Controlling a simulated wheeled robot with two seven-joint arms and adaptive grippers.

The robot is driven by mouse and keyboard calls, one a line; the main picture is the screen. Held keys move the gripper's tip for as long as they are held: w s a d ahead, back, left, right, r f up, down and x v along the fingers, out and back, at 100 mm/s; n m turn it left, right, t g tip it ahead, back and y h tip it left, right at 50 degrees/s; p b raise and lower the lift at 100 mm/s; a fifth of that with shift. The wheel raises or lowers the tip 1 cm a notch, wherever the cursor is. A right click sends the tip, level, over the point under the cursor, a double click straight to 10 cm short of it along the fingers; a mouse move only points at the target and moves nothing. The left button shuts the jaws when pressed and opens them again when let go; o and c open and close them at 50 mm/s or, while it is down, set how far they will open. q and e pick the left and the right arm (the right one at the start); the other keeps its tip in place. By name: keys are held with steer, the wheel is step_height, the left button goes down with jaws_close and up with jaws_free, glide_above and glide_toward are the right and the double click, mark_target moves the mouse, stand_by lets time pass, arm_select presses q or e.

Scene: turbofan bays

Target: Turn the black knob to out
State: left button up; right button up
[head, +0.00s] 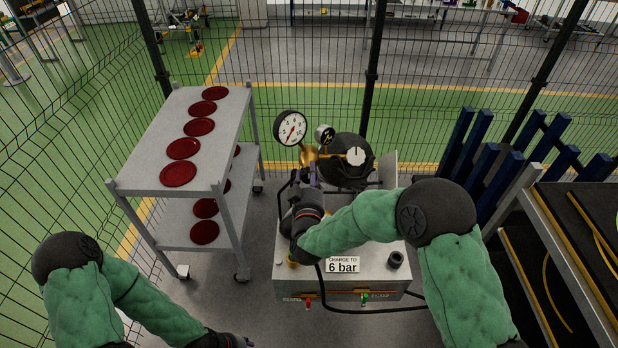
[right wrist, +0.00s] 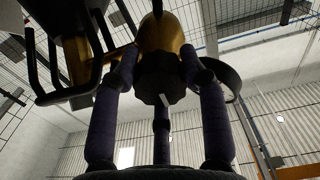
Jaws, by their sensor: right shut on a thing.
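The black knob (right wrist: 160,86) shows in the right wrist view, with a small white mark on its face, in front of a gold-coloured regulator body (right wrist: 165,35). My right gripper (right wrist: 162,66) has its fingers around the knob, on both sides and below, and is shut on it. In the head view my right gripper (head: 312,178) reaches the brass regulator (head: 309,155) below the large gauge, and hides the knob there. My left gripper (head: 228,341) is only partly in view at the bottom edge; its fingers cannot be made out.
A large white gauge (head: 291,128) and a small gauge (head: 325,135) stand above the regulator. A black tank (head: 340,172) with a white dial (head: 356,156) sits behind. The metal cart (head: 380,256) reads "CHARGE TO 6 bar". A grey shelf trolley (head: 222,130) with red discs stands left.

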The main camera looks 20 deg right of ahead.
stand_by(0.3)
steer(key=o, duration=1.1)
steer(key=shift+o, duration=0.2)
steer(key=v, duration=1.2)
